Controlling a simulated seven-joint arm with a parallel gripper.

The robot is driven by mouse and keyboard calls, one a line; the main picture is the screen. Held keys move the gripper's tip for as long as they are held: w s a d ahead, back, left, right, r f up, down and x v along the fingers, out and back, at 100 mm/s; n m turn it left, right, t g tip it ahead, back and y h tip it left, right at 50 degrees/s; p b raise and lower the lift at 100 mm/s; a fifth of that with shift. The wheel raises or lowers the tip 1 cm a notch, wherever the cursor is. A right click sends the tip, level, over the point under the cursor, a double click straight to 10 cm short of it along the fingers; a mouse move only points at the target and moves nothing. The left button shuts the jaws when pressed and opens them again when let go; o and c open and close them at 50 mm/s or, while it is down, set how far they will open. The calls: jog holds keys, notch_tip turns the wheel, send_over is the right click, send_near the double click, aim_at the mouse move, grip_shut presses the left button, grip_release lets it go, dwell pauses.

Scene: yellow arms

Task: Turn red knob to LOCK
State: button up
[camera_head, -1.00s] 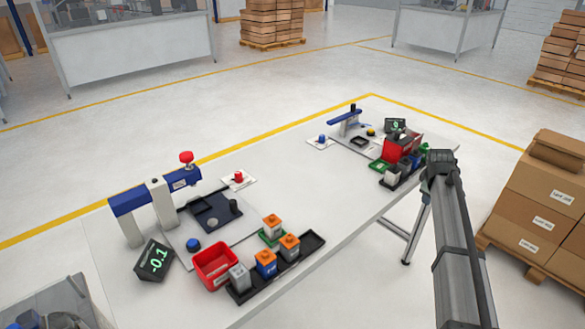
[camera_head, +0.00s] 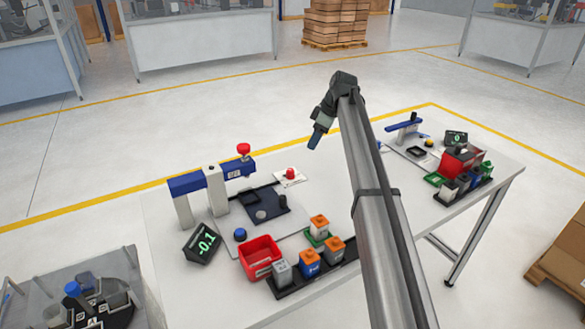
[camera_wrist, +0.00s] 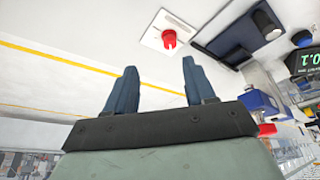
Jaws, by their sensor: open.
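A red knob (camera_head: 290,172) stands on a small white plate (camera_head: 279,180) at the table's far edge. In the wrist view the red knob (camera_wrist: 168,39) is at the top, on its white plate (camera_wrist: 153,43); any lettering is too small to read. My gripper (camera_head: 317,138) is raised beyond the table's far edge, above and right of the knob. In the wrist view its two blue fingers (camera_wrist: 158,72) are spread apart with nothing between them. The knob is apart from both fingers.
A blue-and-white press frame (camera_head: 213,177) with a red top knob (camera_head: 244,149) stands left. Near it are a dark pad (camera_head: 262,194), a blue button (camera_head: 240,234), a red bin (camera_head: 260,252) and a display (camera_head: 201,243). A second similar station is on the right.

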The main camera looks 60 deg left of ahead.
aim_at(291, 170)
jog(key=s+x, duration=0.1)
jog(key=x, duration=0.8)
jog(key=s+r+x, duration=0.1)
jog(key=x, duration=0.4)
jog(key=shift+s+a+f, duration=0.4)
jog(key=shift+s, duration=0.05)
jog(key=shift+c, duration=0.4)
grip_shut()
